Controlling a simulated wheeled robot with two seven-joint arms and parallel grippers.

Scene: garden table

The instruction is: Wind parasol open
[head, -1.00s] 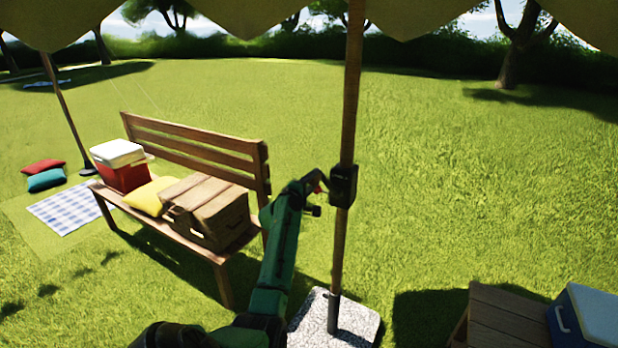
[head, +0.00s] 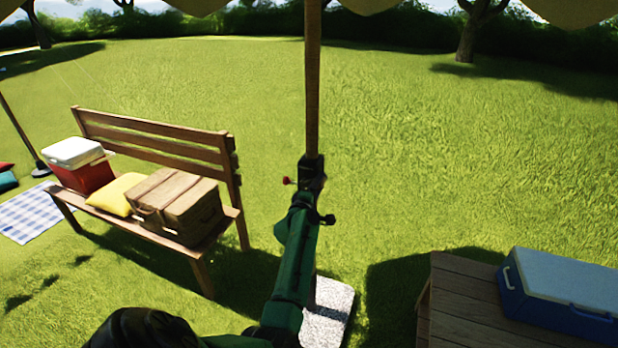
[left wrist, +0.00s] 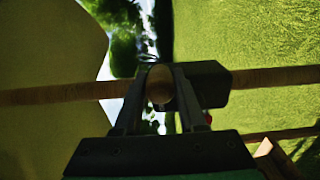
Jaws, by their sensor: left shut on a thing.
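The parasol's wooden pole (head: 312,85) rises from a speckled stone base (head: 328,310). The canopy edge (head: 385,5) hangs scalloped across the top of the head view; its full spread is out of frame. A dark crank housing (head: 314,168) sits on the pole and also shows in the left wrist view (left wrist: 212,84). My left gripper (head: 308,192) is at the housing and covers part of it. In the left wrist view, its fingers (left wrist: 160,92) are shut on a round wooden crank knob (left wrist: 160,84). A small red piece (head: 287,181) shows left of the housing. My right gripper is out of view.
A bench (head: 155,148) on the left holds a red cooler (head: 85,177), a yellow cushion (head: 113,197) and a wooden basket (head: 180,205). A wooden table (head: 455,315) with a blue cooler (head: 560,300) stands at the lower right. Open lawn lies behind the pole.

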